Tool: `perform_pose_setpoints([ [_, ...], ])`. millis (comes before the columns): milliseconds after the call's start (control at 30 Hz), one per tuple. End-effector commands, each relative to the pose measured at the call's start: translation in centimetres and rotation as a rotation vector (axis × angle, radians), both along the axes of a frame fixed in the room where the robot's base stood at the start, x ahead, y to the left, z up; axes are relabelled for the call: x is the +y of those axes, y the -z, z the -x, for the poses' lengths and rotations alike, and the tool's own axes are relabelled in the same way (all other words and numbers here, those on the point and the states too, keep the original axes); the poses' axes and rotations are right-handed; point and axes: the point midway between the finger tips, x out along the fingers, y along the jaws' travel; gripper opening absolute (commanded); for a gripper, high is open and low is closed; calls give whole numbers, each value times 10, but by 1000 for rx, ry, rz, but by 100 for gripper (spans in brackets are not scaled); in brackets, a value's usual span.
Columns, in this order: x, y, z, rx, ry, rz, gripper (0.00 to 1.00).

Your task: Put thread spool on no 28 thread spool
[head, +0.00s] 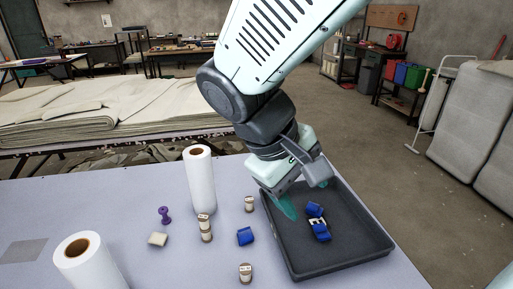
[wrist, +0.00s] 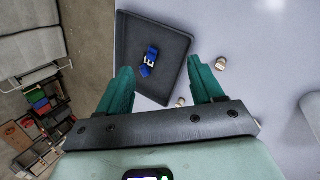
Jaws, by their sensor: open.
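Small tan thread spools with pale labels stand on the table. One (head: 249,204) is left of the tray near my gripper. Another (head: 245,272) is at the front. A taller one (head: 205,228), which looks like two spools stacked upright, stands before a white roll. Their numbers are too small to read, so I cannot tell which is no 28. My gripper (head: 304,200) is open and empty, above the tray's left rear part. In the wrist view its teal fingers (wrist: 163,88) are spread, with one spool (wrist: 221,64) beyond the right finger and another (wrist: 181,102) between the fingers.
A black tray (head: 377,250) at the right holds blue pieces (head: 319,231) with a white marking. A blue piece (head: 245,236), a beige block (head: 157,239), a purple piece (head: 164,215) and two white rolls (head: 201,180) (head: 88,265) stand on the table. The table's left is mostly clear.

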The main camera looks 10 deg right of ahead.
Motion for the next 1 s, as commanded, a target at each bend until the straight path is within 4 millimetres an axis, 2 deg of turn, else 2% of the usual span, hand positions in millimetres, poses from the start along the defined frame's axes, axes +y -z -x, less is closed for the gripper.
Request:
perform_pose_setpoints([
  [33, 1, -12, 11, -73, 56, -88, 66],
  [200, 18, -44, 38, -295, 190, -351, 66],
  [400, 33, -70, 54, -478, 261, -527, 66],
  [533, 37, -76, 57, -520, 274, -566, 66],
  [1000, 38, -76, 57, -521, 274, -570, 66],
])
